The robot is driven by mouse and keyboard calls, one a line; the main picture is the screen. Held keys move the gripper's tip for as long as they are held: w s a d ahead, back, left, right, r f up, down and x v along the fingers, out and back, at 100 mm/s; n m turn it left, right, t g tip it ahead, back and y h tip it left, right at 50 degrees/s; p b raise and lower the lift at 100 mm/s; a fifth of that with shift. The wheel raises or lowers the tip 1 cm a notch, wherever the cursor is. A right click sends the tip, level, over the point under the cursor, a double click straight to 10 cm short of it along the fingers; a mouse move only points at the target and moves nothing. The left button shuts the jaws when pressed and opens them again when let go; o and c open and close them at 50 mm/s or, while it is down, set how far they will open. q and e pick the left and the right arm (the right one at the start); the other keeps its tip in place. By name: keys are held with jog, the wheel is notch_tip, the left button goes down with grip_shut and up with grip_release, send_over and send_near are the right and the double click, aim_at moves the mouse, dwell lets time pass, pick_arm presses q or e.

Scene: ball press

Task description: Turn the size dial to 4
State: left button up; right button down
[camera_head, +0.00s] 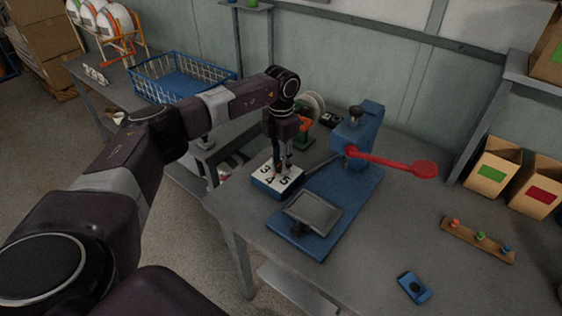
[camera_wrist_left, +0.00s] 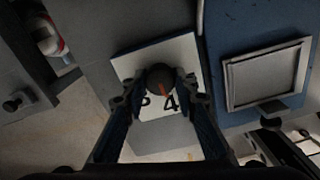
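The size dial is a round dark knob (camera_wrist_left: 160,77) with an orange pointer line. It sits on a white-topped blue box (camera_head: 278,182) with the numbers 3, 4 and 5 along its front edge. In the left wrist view the pointer line points down towards the 4 (camera_wrist_left: 170,102). My left gripper (camera_head: 283,170) points down over the box. In the wrist view its fingertips (camera_wrist_left: 161,83) are on either side of the knob and look closed against it. In the head view the fingers hide most of the knob. My right gripper is not in view.
A blue press (camera_head: 360,135) with a red lever (camera_head: 395,163) stands right of the box. A grey square plate (camera_head: 312,213) lies on its base. A blue phone-like device (camera_head: 414,288), a strip with coloured pegs (camera_head: 478,241) and two cardboard bins (camera_head: 494,168) are further right.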

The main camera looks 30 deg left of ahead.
aim_at(280, 164)
pick_arm(q)
jog(key=o, duration=0.5)
notch_tip(280, 164, up, 12)
jog(key=shift+r, duration=0.1)
jog(key=shift+s, duration=0.1)
dwell(0.7)
